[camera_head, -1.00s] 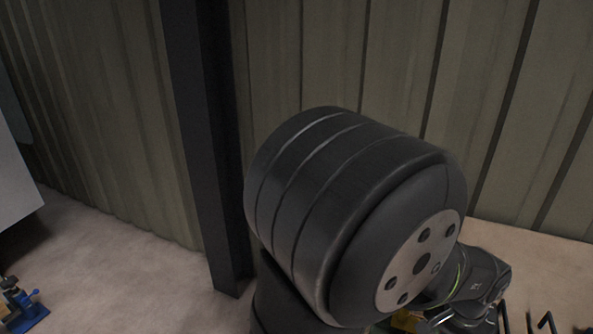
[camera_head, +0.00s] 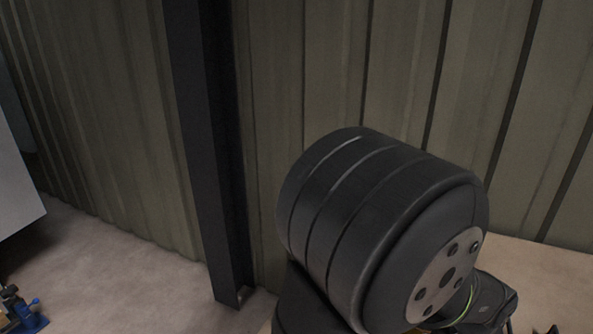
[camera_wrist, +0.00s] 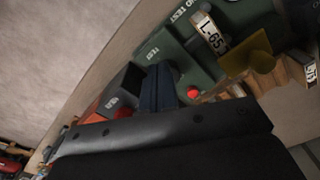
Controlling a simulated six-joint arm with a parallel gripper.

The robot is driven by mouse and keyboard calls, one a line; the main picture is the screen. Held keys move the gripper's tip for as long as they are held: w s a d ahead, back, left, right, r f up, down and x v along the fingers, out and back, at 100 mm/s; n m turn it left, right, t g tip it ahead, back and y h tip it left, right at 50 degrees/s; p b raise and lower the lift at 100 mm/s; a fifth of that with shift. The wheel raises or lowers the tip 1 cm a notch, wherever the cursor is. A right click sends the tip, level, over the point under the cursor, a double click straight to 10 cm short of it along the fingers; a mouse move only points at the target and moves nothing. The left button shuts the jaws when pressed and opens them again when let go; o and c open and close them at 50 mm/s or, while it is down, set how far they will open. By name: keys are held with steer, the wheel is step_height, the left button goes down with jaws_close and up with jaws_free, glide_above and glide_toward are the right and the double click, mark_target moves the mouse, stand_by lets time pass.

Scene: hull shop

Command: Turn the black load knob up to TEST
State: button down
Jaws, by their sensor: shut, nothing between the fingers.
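In the wrist view, my gripper (camera_wrist: 158,88) shows as dark fingers, closed together with nothing held between them. The fingers reach over a dark green housing (camera_wrist: 165,47) with white lettering, part of which reads TEST. I cannot clearly make out the black load knob; it may be hidden behind the fingers or be too dark to tell apart. In the head view my own arm covers the work area, and neither the gripper nor the knob shows.
In the wrist view, a red button (camera_wrist: 193,93), a brass-coloured block (camera_wrist: 247,60) and an L-65 tag (camera_wrist: 210,36) lie right of the fingers. A grey box (camera_wrist: 120,92) stands left. In the head view, a dark post (camera_head: 208,160) stands before a ribbed wall (camera_head: 110,110).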

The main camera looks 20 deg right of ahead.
steer(key=shift+f, duration=1.55)
steer(key=shift+w+d, duration=0.1)
steer(key=shift+d, duration=0.15)
steer(key=shift+w+a, duration=0.1)
steer(key=shift+w, duration=0.25)
steer(key=shift+a+r, duration=0.1)
steer(key=shift+a, duration=0.25)
steer(key=shift+r, duration=2.9)
steer(key=shift+s+d+f, duration=0.1)
steer(key=shift+s+f, duration=0.05)
steer(key=shift+f, duration=0.85)
steer(key=shift+s+d+f, duration=0.1)
steer(key=shift+s+f, duration=0.05)
steer(key=shift+f, duration=0.85)
steer(key=shift+s+f, duration=0.15)
steer(key=shift+f, duration=0.85)
